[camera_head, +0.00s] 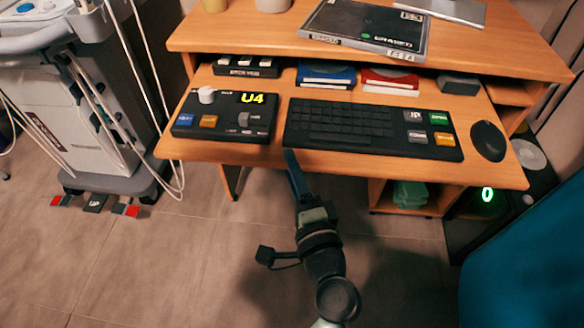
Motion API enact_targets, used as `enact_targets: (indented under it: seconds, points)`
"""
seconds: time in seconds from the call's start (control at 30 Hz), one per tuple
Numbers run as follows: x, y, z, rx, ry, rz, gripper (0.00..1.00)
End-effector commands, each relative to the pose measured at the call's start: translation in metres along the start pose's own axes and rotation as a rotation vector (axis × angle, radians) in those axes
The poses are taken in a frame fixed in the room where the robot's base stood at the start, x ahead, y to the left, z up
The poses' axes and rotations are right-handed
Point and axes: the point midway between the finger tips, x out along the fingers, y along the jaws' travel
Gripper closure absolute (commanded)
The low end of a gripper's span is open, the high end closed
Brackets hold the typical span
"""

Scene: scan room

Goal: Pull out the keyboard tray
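The keyboard tray (270,153) is a wooden shelf under the desk top. It sticks out well in front of the desk's front edge. It carries a black keyboard (345,124), a black control box (228,115) with a yellow "U4" display, and a dark mouse (488,141). My gripper (292,160) is at the tray's front edge, left of its middle, below the keyboard's left end. A long dark finger reaches up to the edge. I cannot tell whether it touches the tray, and the finger gap is not clear.
The wooden desk top (225,32) bears a dark flat case (365,27). A wheeled medical cart (75,110) with hanging cables stands at the left. A blue chair back (525,265) fills the lower right, near a dark computer tower (500,205).

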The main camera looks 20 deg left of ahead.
Motion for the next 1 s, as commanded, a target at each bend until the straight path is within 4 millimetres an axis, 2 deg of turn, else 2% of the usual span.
enact_targets:
  seconds: [0.37,0.8,1.0]
  points:
    - [-0.003,0.000,0.000,0.001,0.000,0.000,0.47]
    - [-0.066,0.000,0.000,0.002,0.002,0.001,0.47]
    - [-0.075,0.000,0.000,-0.001,0.000,0.000,0.47]
